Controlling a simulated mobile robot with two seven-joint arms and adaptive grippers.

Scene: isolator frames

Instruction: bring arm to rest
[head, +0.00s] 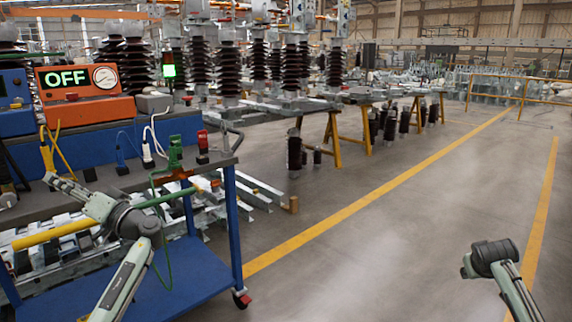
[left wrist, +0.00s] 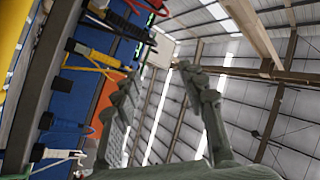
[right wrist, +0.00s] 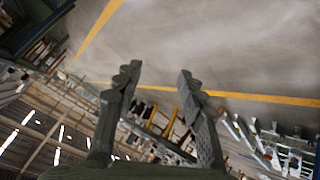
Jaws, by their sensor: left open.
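My left arm comes in from the lower left in the head view. Its gripper (head: 66,188) is beside the front edge of the blue cart's top. In the left wrist view the two fingers of my left gripper (left wrist: 158,76) stand apart with nothing between them, and point up toward the roof. My right arm shows only in part at the lower right of the head view, over clear floor, with its gripper out of that frame. In the right wrist view my right gripper (right wrist: 157,76) has its fingers apart and empty.
A blue cart (head: 235,235) stands close at left, carrying an orange panel (head: 80,80) reading OFF, coloured plugs and a green clamp (head: 175,155). A green-and-yellow rod (head: 60,231) passes by my left arm. Bare floor (head: 380,245) with yellow lines lies right.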

